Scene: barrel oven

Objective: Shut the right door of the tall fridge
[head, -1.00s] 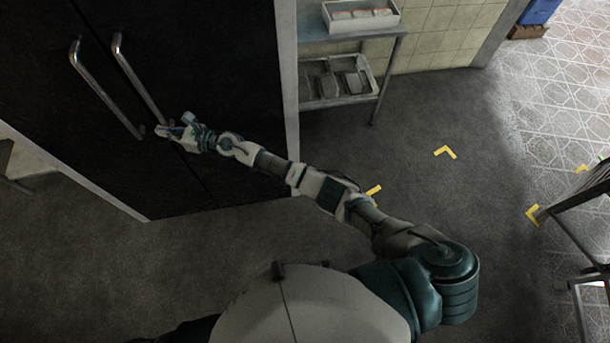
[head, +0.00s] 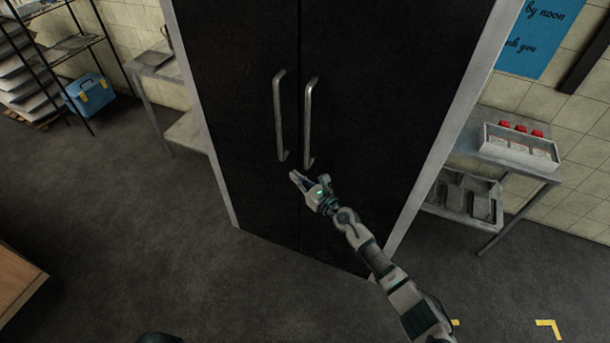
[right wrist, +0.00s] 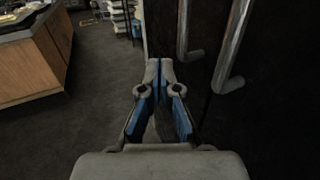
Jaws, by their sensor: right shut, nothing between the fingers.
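The tall black fridge has a left door (head: 240,100) and a right door (head: 390,110) with upright metal handles side by side. The doors look flush with each other, with a thin dark seam between them. My right gripper (head: 304,182) is in front of the doors, just below the right door's handle (head: 310,125). In the right wrist view my right gripper (right wrist: 160,64) has its fingertips together with nothing between them. The two handles show at that view's upper right, apart from the fingers. I cannot tell whether the gripper touches the door. My left gripper is out of view.
A steel side table (head: 525,170) with a white tray of red-topped items (head: 520,147) stands right of the fridge. A shelf rack and a blue box (head: 92,95) are at the left. A wooden counter (head: 15,285) is at lower left. The floor in front is clear.

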